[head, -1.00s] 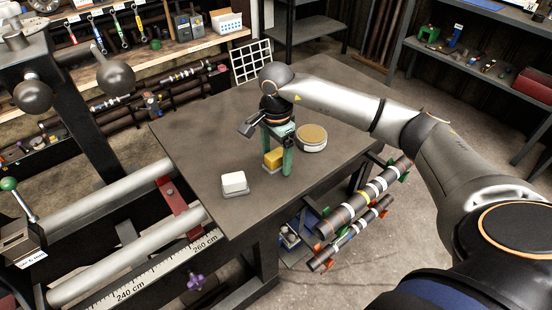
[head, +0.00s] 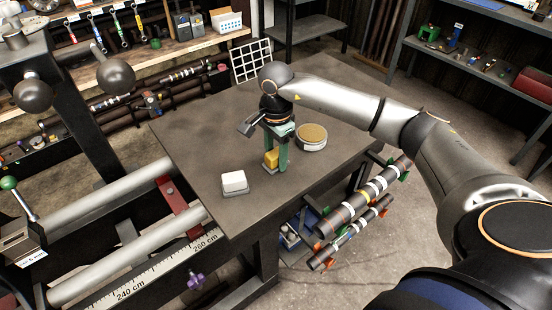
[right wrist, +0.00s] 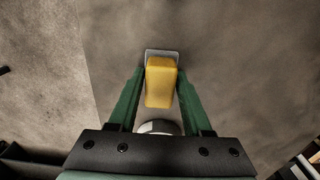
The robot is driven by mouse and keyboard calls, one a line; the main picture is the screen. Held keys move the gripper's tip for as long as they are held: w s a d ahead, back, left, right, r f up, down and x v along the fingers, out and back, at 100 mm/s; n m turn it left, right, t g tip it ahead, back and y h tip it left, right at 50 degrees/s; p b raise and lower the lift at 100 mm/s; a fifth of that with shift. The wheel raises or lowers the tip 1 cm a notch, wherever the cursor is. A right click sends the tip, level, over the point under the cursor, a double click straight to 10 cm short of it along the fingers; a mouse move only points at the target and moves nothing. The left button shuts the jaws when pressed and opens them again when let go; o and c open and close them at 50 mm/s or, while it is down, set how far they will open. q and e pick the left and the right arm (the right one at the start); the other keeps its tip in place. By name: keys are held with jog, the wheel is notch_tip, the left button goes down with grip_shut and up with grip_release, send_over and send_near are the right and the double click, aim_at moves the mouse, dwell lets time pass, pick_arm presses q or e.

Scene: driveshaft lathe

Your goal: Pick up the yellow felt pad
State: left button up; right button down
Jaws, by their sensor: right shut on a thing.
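The yellow felt pad (head: 270,158) is a small yellow block on a grey base at the middle of the dark table. My right gripper (head: 275,163) reaches down over it, and its green fingers are shut on the pad. In the right wrist view, the yellow felt pad (right wrist: 161,82) sits between the tips of my right gripper (right wrist: 160,80), with a finger on each side. The pad's grey base shows at its far end. Whether the pad is clear of the table cannot be told. My left gripper is not in view.
A white block on a grey base (head: 234,183) stands left of the pad. A round tin with a yellowish top (head: 312,137) stands close on the right. Lathe bars (head: 130,190) lie at the table's left; striped shafts (head: 365,200) hang beyond its right edge.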

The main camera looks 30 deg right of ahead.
aim_at(276, 152)
jog(key=shift+r, duration=0.15)
jog(key=shift+r, duration=0.2)
notch_tip(276, 152, up, 3)
jog(key=shift+f+b, duration=0.2)
jog(key=shift+b, duration=0.15)
jog(key=s+a+r, duration=0.9)
jog(key=s, duration=0.1)
jog(key=shift+s+r, duration=0.35)
jog(key=shift+s, duration=0.05)
